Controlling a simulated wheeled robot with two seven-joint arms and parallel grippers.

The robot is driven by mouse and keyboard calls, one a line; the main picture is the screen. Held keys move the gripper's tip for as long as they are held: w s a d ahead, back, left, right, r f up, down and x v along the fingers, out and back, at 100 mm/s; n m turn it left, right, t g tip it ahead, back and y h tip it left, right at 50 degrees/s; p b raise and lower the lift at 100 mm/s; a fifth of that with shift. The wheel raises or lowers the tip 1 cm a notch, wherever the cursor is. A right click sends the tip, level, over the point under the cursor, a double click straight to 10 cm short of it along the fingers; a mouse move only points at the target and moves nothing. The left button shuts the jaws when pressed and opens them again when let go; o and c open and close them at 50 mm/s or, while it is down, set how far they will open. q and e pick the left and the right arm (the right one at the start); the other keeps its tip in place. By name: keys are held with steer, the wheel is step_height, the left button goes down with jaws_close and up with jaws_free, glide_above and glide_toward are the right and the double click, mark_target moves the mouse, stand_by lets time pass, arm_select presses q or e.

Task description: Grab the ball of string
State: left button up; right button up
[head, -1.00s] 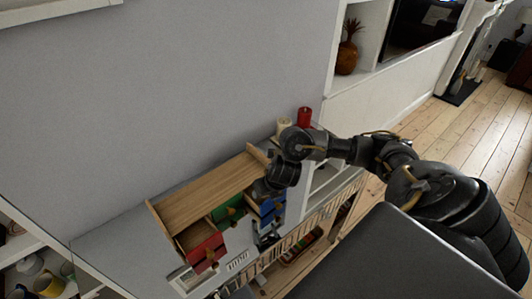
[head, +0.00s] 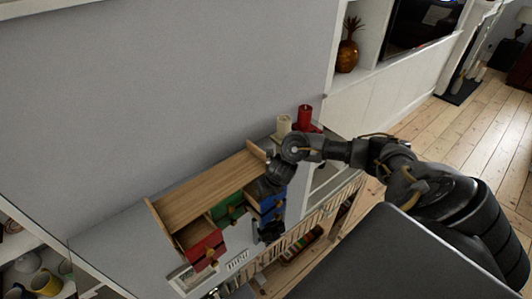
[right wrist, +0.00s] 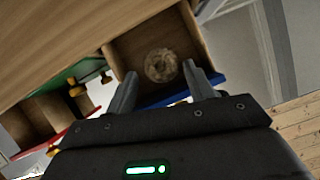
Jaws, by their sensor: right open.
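The ball of string (right wrist: 160,65) is a small, round, tan coil lying inside an open wooden drawer (right wrist: 119,59) with a blue front. My right gripper (right wrist: 159,73) is open, with its two fingers at either side of the ball in the right wrist view. How far the fingertips are above the ball is hard to tell. In the head view, my right arm reaches to the right end of the wooden drawer cabinet (head: 205,190), and the ball is hidden there. My left gripper is not in view.
A red drawer (head: 206,248) and a green drawer (head: 228,210) also stand open on the cabinet. A red candle (head: 304,118) and a cream candle (head: 284,125) stand behind my right arm. The wall (head: 160,90) rises behind the cabinet.

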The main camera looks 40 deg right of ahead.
steer(key=x, duration=0.4)
steer(key=shift+d, duration=0.1)
steer(key=c, duration=0.7)
